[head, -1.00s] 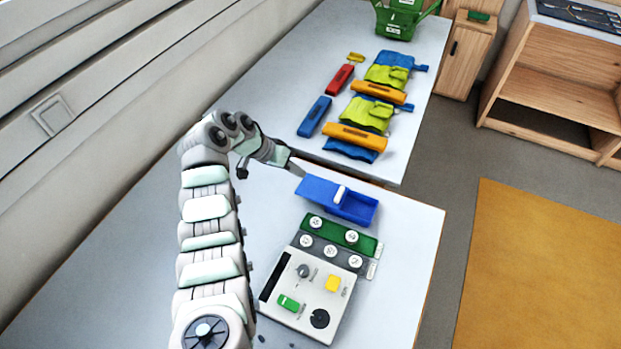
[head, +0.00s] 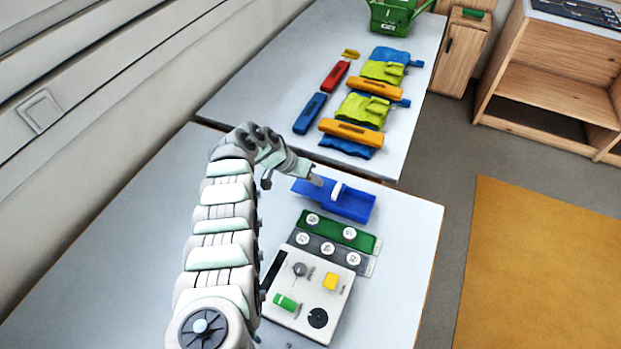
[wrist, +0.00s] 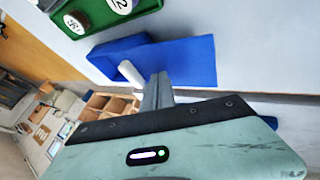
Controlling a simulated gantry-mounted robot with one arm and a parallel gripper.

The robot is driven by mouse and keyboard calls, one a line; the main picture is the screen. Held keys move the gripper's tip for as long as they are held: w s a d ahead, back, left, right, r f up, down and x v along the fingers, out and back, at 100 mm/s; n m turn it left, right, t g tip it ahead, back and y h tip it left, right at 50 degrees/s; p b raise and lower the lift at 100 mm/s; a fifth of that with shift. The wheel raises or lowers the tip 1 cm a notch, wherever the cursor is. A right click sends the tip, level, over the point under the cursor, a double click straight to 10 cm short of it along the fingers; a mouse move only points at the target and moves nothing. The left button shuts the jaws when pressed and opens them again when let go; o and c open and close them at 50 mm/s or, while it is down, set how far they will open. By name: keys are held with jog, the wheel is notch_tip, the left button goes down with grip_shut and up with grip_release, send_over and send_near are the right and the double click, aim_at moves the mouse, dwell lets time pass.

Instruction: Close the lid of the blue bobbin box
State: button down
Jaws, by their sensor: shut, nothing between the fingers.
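The blue bobbin box (head: 358,208) stands on the near table, with part of its inside showing at the right. Its blue lid (head: 303,188) extends to the left, so the box is open. A white upright handle (head: 337,190) stands near the middle. My gripper (head: 318,181) is shut and empty, with its tips over the lid, left of the handle. In the wrist view the box (wrist: 113,50), the lid (wrist: 190,62) and the handle (wrist: 131,73) show beyond the narrow closed fingers (wrist: 156,85). The fingertips are close beside the handle; I cannot tell whether they touch.
A green tray (head: 362,240) and a grey tray with white bobbins lie in front of the box. A pale control panel (head: 310,290) stands nearer. The far table holds gloves, orange bars (head: 350,132) and a blue bar (head: 310,113). The table right of the box is clear.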

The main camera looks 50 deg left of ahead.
aim_at(333, 189)
jog(key=shift+w+d+p, duration=0.3)
jog(key=shift+d+p, duration=0.1)
jog(key=shift+d, duration=0.35)
jog(key=shift+w+d+p, duration=0.25)
jog(key=shift+d+p, duration=0.1)
jog(key=shift+d, duration=0.4)
